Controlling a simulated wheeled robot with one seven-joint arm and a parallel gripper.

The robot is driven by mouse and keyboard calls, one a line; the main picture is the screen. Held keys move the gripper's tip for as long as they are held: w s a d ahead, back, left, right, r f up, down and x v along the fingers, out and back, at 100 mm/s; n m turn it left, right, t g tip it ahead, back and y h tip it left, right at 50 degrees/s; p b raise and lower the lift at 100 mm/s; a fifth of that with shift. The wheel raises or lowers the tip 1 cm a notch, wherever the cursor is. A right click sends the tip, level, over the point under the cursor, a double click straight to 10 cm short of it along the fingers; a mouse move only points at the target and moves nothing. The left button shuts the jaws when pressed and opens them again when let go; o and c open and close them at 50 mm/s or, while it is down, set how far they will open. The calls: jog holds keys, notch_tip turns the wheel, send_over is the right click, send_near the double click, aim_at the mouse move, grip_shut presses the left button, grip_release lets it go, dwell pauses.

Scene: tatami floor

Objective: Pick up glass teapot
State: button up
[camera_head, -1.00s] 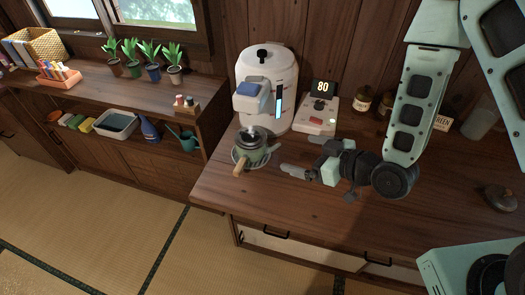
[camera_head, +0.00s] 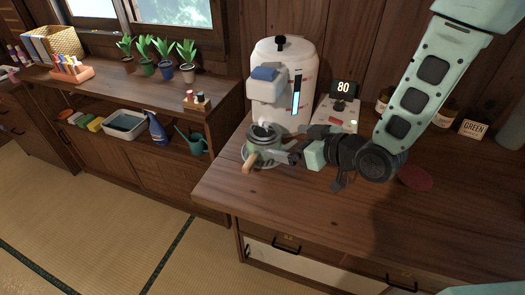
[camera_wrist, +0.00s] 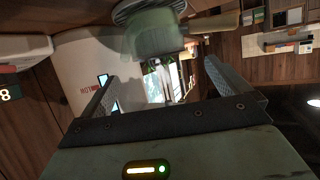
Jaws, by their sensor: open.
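The glass teapot (camera_head: 262,140) is greenish, with a wooden handle (camera_head: 249,163) pointing toward the front left. It stands under the spout of the white water dispenser, on the counter's left part. My gripper (camera_head: 287,152) is just right of the teapot, level with its body and pointing left at it. In the wrist view the teapot (camera_wrist: 155,38) is at the top, sideways, with its handle (camera_wrist: 214,22) to the right. My gripper (camera_wrist: 165,80) is open there, with nothing between its two fingers. In the head view the fingers overlap the teapot's right side; I cannot tell whether they touch.
The white dispenser (camera_head: 285,75) rises close behind the teapot. A scale-like device (camera_head: 340,112) reading 80 stands right of it. A dark red disc (camera_head: 415,177), jars and a GREEN box (camera_head: 473,129) are farther right. The counter's front (camera_head: 270,205) is clear.

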aim_at(272, 136)
jog(key=x, duration=0.7)
jog(key=shift+w+a, duration=0.2)
jog(key=shift+w, duration=0.2)
jog(key=shift+r, duration=0.1)
jog(key=c, duration=1.3)
